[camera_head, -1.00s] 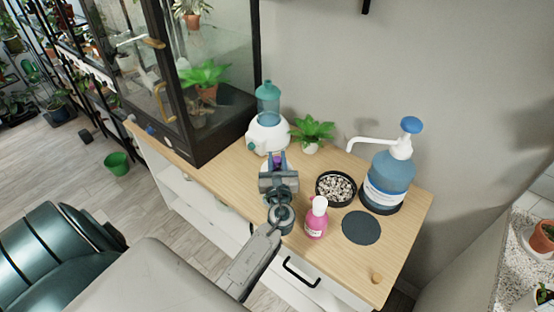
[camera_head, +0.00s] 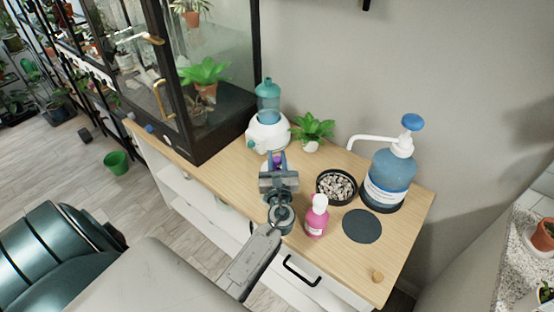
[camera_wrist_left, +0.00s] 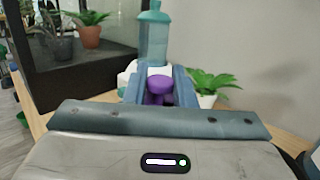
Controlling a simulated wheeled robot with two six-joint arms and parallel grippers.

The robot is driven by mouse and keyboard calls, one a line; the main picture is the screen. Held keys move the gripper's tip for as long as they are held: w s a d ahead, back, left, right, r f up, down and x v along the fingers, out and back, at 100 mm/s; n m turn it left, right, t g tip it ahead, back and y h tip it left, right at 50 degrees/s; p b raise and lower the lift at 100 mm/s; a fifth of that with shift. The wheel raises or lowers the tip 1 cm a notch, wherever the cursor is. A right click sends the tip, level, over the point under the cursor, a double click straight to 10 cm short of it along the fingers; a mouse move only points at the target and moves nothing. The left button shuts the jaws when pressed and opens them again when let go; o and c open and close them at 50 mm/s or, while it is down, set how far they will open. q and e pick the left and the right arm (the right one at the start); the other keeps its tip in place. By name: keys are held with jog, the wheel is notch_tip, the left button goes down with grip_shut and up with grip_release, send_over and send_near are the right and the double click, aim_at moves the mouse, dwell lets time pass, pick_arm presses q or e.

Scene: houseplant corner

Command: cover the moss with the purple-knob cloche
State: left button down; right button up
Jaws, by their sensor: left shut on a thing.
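The purple knob (camera_head: 279,159) of the cloche shows between the fingers of my left gripper (camera_head: 278,168). In the left wrist view, the purple knob (camera_wrist_left: 158,87) sits between the two fingers of my left gripper (camera_wrist_left: 159,78), which is shut on it. The cloche's body below the knob cannot be made out; my gripper and wrist hide that part. I cannot see whether it touches the tabletop. No moss can be made out in either view. My right gripper is not in view.
On the wooden cabinet top (camera_head: 226,173) stand a white humidifier with a teal tank (camera_head: 268,129), a leafy plant (camera_head: 313,131), a black dish of pebbles (camera_head: 337,187), a pink bottle (camera_head: 316,219), a blue pump bottle (camera_head: 388,178) and a dark round mat (camera_head: 362,226). A glass case (camera_head: 205,95) borders the left.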

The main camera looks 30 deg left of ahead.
pick_arm(q)
jog(key=shift+f+b, duration=0.85)
jog(key=shift+f, duration=0.1)
dwell(0.4)
